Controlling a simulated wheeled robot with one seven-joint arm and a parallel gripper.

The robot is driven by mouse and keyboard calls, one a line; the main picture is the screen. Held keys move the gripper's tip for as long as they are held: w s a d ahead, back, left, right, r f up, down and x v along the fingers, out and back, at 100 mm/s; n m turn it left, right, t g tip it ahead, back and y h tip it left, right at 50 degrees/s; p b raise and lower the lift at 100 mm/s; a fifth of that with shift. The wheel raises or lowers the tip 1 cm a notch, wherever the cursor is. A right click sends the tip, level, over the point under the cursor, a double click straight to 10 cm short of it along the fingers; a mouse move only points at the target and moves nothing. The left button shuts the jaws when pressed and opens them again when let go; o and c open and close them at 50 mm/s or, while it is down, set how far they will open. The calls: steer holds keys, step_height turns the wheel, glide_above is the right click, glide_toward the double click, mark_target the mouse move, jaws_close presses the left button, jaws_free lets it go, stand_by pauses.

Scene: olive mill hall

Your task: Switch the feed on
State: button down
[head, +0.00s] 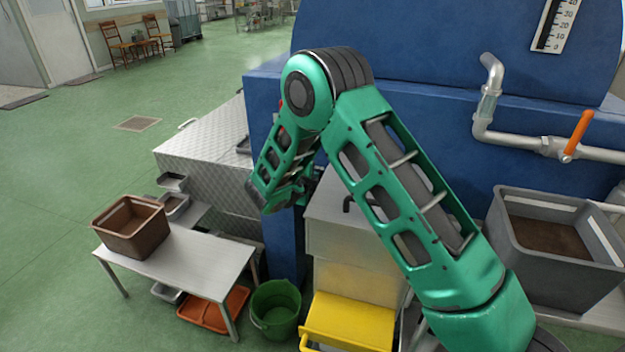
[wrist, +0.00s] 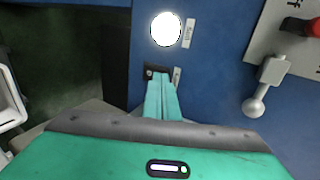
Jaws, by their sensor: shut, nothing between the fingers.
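My gripper (wrist: 161,80) is shut and empty in the wrist view. Its two green fingers lie together, pointing at a small dark switch plate (wrist: 149,72) on a blue panel (wrist: 215,75). The fingertips overlap the plate in the picture and cover part of it; I cannot tell whether they touch. A small label beside the plate is unreadable. Above it is a bright white round lamp or button (wrist: 166,29) with its own label. In the head view, my forearm hangs down beside the blue machine (head: 430,120), and the fingers and switch are not visible.
In the wrist view, a grey ball-ended lever (wrist: 262,88) and a red knob (wrist: 310,27) are to the right. In the head view, a small table (head: 205,265) holds a brown crate (head: 131,228). A green bucket (head: 275,308) and yellow step (head: 348,325) stand on the floor.

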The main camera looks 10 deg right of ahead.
steer(key=shift+w+d, duration=0.15)
steer(key=shift+r, duration=0.15)
steer(key=shift+r, duration=0.75)
steer(key=r+v, duration=0.1)
steer(key=v, duration=1.2)
steer(key=shift+w, duration=0.1)
